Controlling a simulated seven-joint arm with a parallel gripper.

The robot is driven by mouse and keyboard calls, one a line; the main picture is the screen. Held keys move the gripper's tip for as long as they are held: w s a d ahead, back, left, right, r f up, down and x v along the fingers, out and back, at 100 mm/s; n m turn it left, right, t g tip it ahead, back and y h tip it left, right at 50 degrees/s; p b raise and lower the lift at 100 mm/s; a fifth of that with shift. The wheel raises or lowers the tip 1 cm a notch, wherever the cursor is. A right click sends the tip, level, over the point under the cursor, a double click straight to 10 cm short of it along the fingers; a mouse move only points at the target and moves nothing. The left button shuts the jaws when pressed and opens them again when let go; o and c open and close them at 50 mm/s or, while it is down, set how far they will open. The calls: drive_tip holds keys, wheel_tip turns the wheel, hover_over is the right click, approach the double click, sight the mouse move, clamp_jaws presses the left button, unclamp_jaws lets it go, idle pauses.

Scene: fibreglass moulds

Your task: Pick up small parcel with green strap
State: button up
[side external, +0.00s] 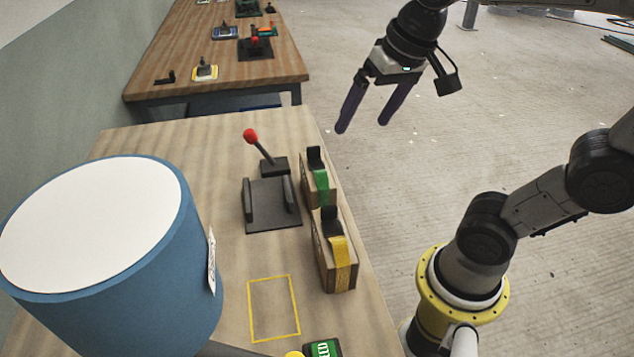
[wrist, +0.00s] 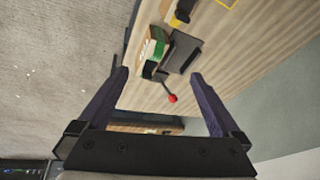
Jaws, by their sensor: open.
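The small parcel with the green strap (side external: 319,187) is a brown box with a black handle on top. It stands near the right edge of the wooden table in the side view. It also shows in the wrist view (wrist: 151,50), near the top middle. A second brown parcel with a yellow strap (side external: 334,256) stands just in front of it. My gripper (side external: 359,128) is open and empty, with two purple fingers, above and to the right of the table, over the floor side. In the wrist view the fingers (wrist: 160,76) are spread wide, with nothing between them.
A dark fixture (side external: 271,207) with a red-knobbed lever (side external: 252,136) stands left of the green-strapped parcel. A large blue drum (side external: 115,275) fills the lower left. A yellow taped rectangle (side external: 274,309) marks bare table. A farther table (side external: 180,60) holds several small items.

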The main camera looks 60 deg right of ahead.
drive_tip(key=w+d+f+m+g, duration=0.2)
drive_tip(key=w+d+f+m, duration=0.1)
drive_tip(key=w, duration=0.6)
drive_tip(key=g, duration=0.2)
approach(316, 166)
drive_tip(key=shift+m, duration=0.3)
wheel_tip(316, 166, down, 6)
drive_tip(key=shift+s+d+f, duration=0.15)
drive_tip(key=shift+d, duration=0.05)
drive_tip(key=shift+f, duration=3.15)
drive_tip(key=c, duration=1.6)
drive_tip(key=shift+w+r, duration=0.15)
drive_tip(key=shift+w, duration=0.1)
